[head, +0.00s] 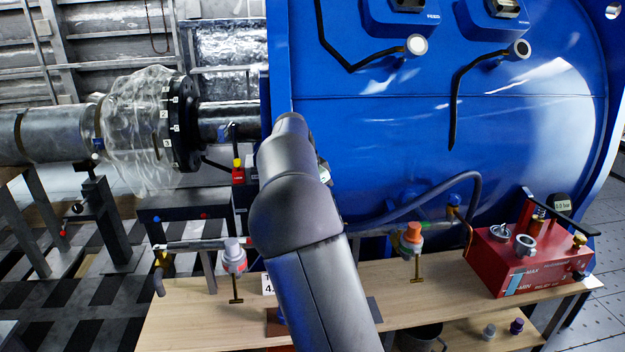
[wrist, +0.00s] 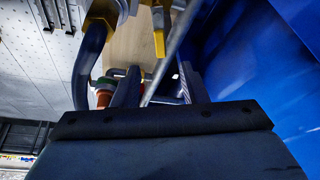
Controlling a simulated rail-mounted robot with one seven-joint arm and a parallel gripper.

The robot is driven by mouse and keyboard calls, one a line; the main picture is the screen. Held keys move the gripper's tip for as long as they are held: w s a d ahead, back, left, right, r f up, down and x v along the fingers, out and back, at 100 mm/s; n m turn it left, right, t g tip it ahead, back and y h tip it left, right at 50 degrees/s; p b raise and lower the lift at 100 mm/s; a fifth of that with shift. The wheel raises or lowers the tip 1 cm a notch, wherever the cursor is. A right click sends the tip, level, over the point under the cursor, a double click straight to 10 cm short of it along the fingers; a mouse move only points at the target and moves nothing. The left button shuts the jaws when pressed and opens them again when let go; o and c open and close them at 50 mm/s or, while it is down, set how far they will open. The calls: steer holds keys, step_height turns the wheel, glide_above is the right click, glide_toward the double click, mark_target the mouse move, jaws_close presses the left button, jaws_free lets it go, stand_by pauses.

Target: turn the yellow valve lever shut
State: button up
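A yellow lever (wrist: 159,34) shows in the wrist view, upright in the picture near the top middle, beyond my fingertips. My gripper (wrist: 157,75) has its two dark fingers spread apart, with a gap between them. I see no contact between fingers and lever. A grey pipe (wrist: 172,48) runs diagonally behind the gap. In the head view my arm hides the gripper and the middle of the bench.
The wooden bench (head: 195,325) carries a white-capped valve (head: 234,256), an orange-capped valve (head: 412,238) and a red box (head: 507,266) at right. The large blue housing (head: 400,150) stands close behind; its blue wall (wrist: 250,70) fills the wrist view's right. A dark hose (wrist: 86,62) curves at left.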

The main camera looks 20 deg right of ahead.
steer(key=v, duration=0.7)
steer(key=shift+c, duration=0.3)
